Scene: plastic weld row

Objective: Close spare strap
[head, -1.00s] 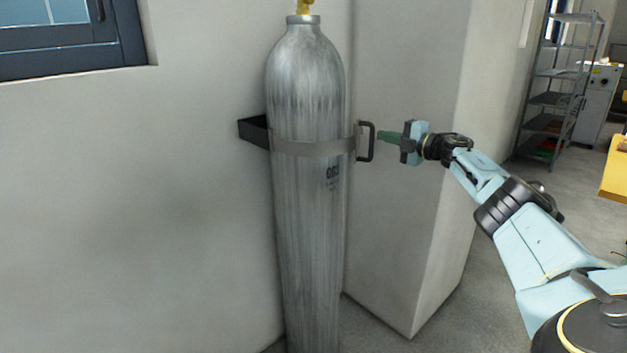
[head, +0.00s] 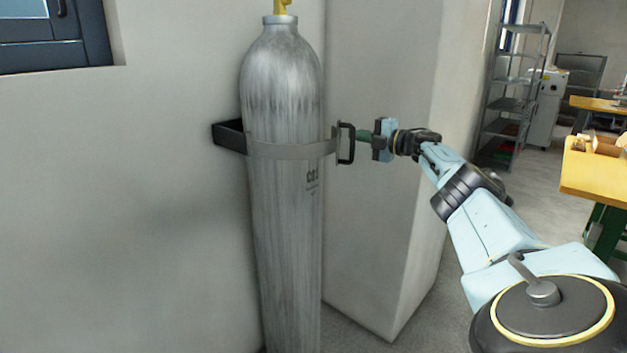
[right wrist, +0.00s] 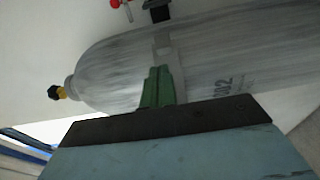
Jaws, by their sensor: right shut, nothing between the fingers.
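A grey strap (head: 290,150) runs across the front of a tall silver gas cylinder (head: 284,220) and ends at a black handle (head: 346,144) on the right. A black bracket (head: 229,136) holds the strap's other side at the wall. My right gripper (head: 364,136) has green fingers, shut and empty, just right of the handle; I cannot tell whether they touch it. In the right wrist view the green fingers (right wrist: 158,88) point at the strap (right wrist: 167,50) on the cylinder (right wrist: 115,75). My left gripper is out of view.
A wall corner pillar (head: 385,230) stands right behind the cylinder. Shelving (head: 512,95) and a yellow workbench (head: 595,175) stand further back at the right. A window (head: 50,35) is at upper left. Open floor shows at the right.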

